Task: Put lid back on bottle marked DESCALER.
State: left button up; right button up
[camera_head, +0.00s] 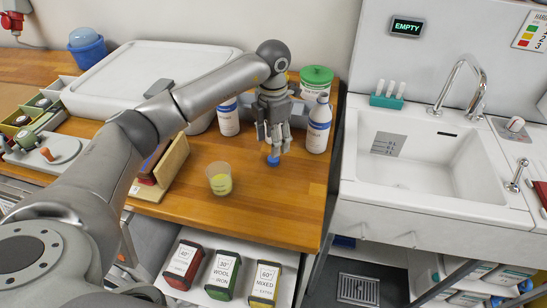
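My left gripper (273,146) points down over the wood counter, with its fingers just above or at a small blue lid (273,161). I cannot tell whether the fingers touch or grip it. A white bottle with blue bands and a label (319,127) stands upright to the right of the gripper. The label words are too small to read, so I cannot tell which bottle is marked DESCALER. My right gripper is out of view.
A measuring cup with yellow liquid (219,180) stands in front of the gripper. A green-lidded tub (315,81) is behind the right bottle. A wooden holder (162,173) stands at left. The counter's front right is clear; a sink (429,163) lies beyond its right edge.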

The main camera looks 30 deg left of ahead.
aim_at(273, 160)
pick_arm(q)
jog(key=shift+f, duration=0.8)
notch_tip(273, 160, down, 4)
jog(key=shift+w+f+p, duration=0.1)
jog(key=shift+f+p, duration=0.1)
jog(key=shift+p, duration=1)
jog(key=shift+f, duration=0.3)
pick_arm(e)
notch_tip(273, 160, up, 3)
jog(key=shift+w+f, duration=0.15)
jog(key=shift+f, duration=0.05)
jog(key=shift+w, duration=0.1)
pick_arm(q)
jog(key=c, duration=0.8)
